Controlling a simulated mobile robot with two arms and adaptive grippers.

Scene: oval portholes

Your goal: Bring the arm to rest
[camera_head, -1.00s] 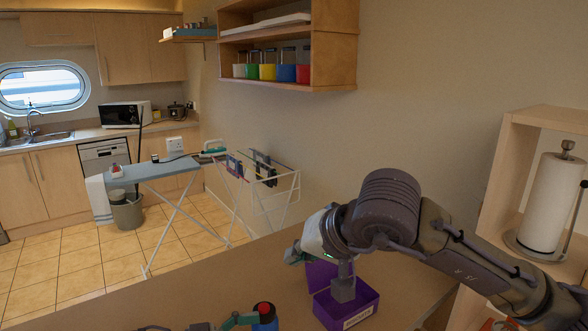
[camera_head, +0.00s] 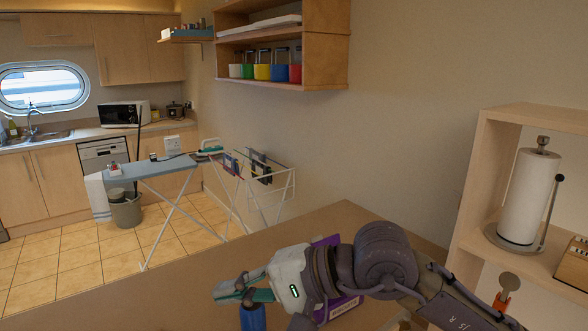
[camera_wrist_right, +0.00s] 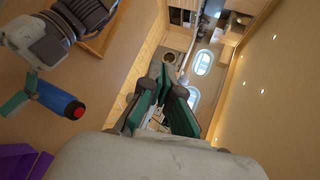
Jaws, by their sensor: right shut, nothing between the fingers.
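My right gripper (camera_head: 222,294) is shut and empty, held above the counter with its teal fingers pointing left in the head view. In the right wrist view its fingers (camera_wrist_right: 163,85) meet at the tips. A blue bottle with a red top (camera_wrist_right: 62,101) is at the left of the right wrist view; its blue body (camera_head: 253,318) shows just below my right gripper in the head view. My left gripper (camera_wrist_right: 28,95) is beside the bottle's far end; whether it grips it is unclear.
A purple box (camera_head: 345,308) is partly hidden behind my right arm on the counter (camera_head: 320,222). A shelf (camera_head: 478,190) with a paper towel roll (camera_head: 527,197) stands at the right. An ironing board (camera_head: 155,167) and drying rack (camera_head: 270,186) stand beyond the counter.

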